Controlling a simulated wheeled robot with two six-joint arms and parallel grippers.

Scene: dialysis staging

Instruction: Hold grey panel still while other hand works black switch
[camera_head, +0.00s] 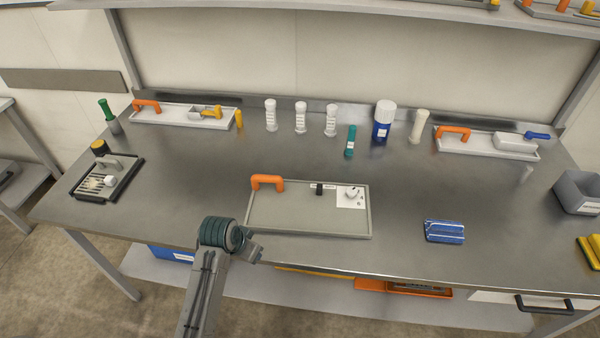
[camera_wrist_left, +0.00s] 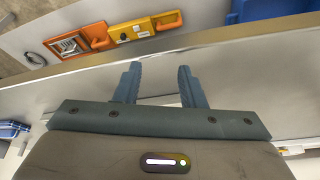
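The grey panel (camera_head: 300,215) lies flat near the front middle of the table. An orange handle (camera_head: 266,182) stands at its left end. The small black switch (camera_head: 319,188) is upright near its back edge, left of a white label with a round knob (camera_head: 351,192). My left gripper (camera_head: 252,248) is low at the table's front edge, just in front of the panel's left part and apart from it. In the left wrist view its two fingers (camera_wrist_left: 158,85) are spread with nothing between them. My right gripper is in neither view.
A blue-and-white block (camera_head: 445,231) lies right of the panel. Several bottles and white cylinders stand behind it, between two white trays (camera_head: 180,115) (camera_head: 490,145) with orange handles. A black-rimmed tray (camera_head: 106,178) sits far left. A grey bin (camera_head: 578,192) stands far right.

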